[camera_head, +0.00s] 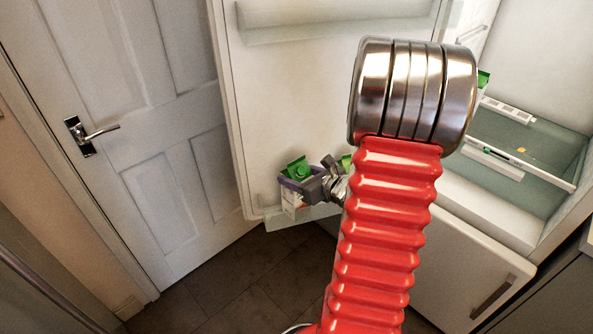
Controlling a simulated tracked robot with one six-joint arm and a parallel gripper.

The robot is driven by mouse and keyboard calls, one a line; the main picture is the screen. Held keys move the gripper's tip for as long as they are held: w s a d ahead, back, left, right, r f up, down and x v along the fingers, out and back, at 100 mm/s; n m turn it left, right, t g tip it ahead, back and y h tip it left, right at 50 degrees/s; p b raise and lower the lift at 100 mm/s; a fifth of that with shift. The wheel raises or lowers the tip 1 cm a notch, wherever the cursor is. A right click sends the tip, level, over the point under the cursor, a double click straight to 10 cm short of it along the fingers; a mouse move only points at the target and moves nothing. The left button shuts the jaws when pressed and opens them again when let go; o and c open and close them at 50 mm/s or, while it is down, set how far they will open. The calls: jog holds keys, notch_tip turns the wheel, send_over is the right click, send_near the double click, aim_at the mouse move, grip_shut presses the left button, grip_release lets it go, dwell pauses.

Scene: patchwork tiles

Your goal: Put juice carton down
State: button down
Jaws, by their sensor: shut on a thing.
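A juice carton (291,203) with a green top and a white and purple body shows left of my arm, in front of the open fridge door. My gripper (303,186) is shut on the carton from its right side, and its dark fingers cover part of the body. The carton is by the low clear shelf (312,213) of the fridge door (290,110). I cannot tell whether its base touches the shelf. My red arm hides what lies right of the gripper.
A second green-topped thing (346,162) is partly hidden behind my arm. Another green thing (483,79) shows near the fridge interior, beside glass shelves (540,150). A white panelled door (130,130) stands at left. The dark tiled floor (240,275) is clear.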

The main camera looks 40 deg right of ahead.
dwell(0.3)
jog(key=c, duration=0.7)
grip_release()
jog(key=shift+s+r, duration=0.25)
jog(key=shift+s, duration=0.2)
jog(key=v, duration=1.1)
jog(key=shift+f, duration=0.1)
